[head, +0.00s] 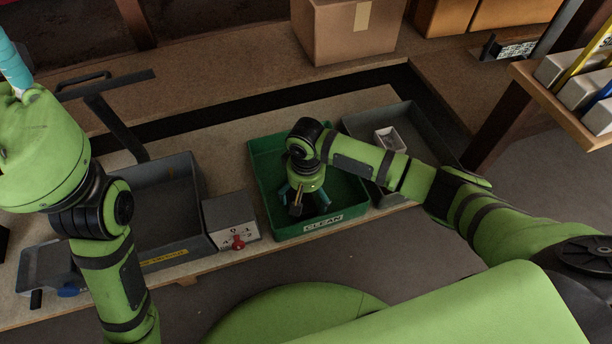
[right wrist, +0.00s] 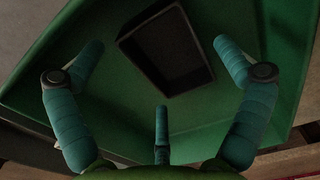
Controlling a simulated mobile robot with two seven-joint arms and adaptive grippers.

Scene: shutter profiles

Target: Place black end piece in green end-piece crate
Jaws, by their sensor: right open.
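The green crate (head: 262,180), labelled "CLEAN", stands on the bench in the middle of the head view. My right gripper (head: 303,199) points down into it. In the right wrist view the gripper's teal fingers (right wrist: 157,48) are spread wide. The black end piece (right wrist: 165,50), a hollow rectangular shape, shows inside the green crate, between and beyond the fingertips, with no finger closed on it. In the head view the gripper mostly hides that spot. My left gripper (head: 14,72) is at the upper left edge, partly cut off, away from the crate.
A grey crate (head: 195,205) and a grey box with a red knob (head: 238,242) stand left of the green crate. Another grey tray (head: 433,125) with a small light box (head: 389,139) is on its right. Cardboard boxes (head: 320,35) stand behind.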

